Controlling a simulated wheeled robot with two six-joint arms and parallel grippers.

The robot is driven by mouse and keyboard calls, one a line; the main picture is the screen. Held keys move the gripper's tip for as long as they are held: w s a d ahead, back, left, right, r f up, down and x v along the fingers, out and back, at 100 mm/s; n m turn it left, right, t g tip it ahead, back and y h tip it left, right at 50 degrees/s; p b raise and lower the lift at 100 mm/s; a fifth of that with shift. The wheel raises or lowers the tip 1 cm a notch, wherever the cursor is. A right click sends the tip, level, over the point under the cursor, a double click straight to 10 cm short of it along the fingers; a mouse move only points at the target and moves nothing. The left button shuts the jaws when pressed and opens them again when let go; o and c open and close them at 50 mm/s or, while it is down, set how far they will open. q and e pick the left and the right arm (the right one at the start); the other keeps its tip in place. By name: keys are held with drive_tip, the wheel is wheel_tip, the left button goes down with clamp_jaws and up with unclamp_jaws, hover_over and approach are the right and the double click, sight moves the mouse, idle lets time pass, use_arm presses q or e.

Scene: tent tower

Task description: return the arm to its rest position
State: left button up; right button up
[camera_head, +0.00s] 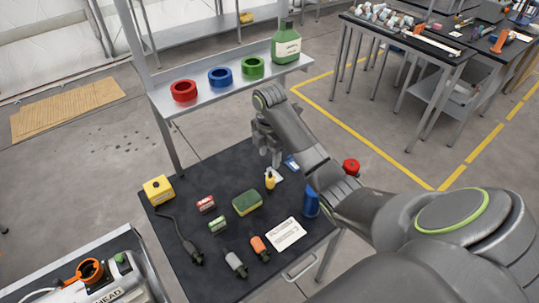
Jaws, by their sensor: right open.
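My right arm (305,140) reaches in from the lower right over the black-topped table (175,225). Its gripper (272,155) points down above the back right part of that table and is open. Nothing shows held in it, though the arm partly hides the fingers. A small yellow bottle (270,180) and a blue-and-white item (291,163) lie close to the gripper in the picture. My left gripper is out of view.
A green-yellow sponge (247,202), blue can (311,202) and paper (286,235) lie on the table. A cluttered bench (440,50) stands back right.

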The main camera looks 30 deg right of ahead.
idle(0.5)
drive_tip(key=s+f+m, duration=0.3)
drive_tip(key=s, duration=0.2)
drive_tip(key=s+a+f+m+t, duration=0.1)
drive_tip(key=s+f+m, duration=0.2)
drive_tip(key=s, duration=0.3)
drive_tip(key=s+f+m, duration=0.3)
drive_tip(key=s+f, duration=0.1)
drive_tip(key=s, duration=0.2)
drive_tip(key=shift+s+a+m+t+h, duration=0.15)
drive_tip(key=shift+a+m+t+h, duration=0.15)
drive_tip(key=shift+t, duration=0.1)
drive_tip(key=s+r+m+t+h, duration=0.15)
drive_tip(key=s+r+m, duration=0.25)
drive_tip(key=s+m, duration=0.85)
drive_tip(key=s+d+f+n+b, duration=0.1)
drive_tip(key=s+f+b, duration=0.15)
drive_tip(key=f, duration=1.35)
drive_tip(key=s+d+f+n+b, duration=0.15)
drive_tip(key=f+b, duration=0.25)
drive_tip(key=f, duration=1.1)
drive_tip(key=s+a+f+g+b, duration=0.1)
drive_tip(key=s+f+b, duration=0.1)
drive_tip(key=s+f, duration=0.5)
drive_tip(key=s+a+f+g+y+b, duration=0.1)
drive_tip(key=s+f+b, duration=0.1)
drive_tip(key=s+f, duration=0.5)
wheel_tip(320, 180, down, 6)
drive_tip(key=shift+s+a+f, duration=0.15)
drive_tip(key=shift+a+f, duration=0.05)
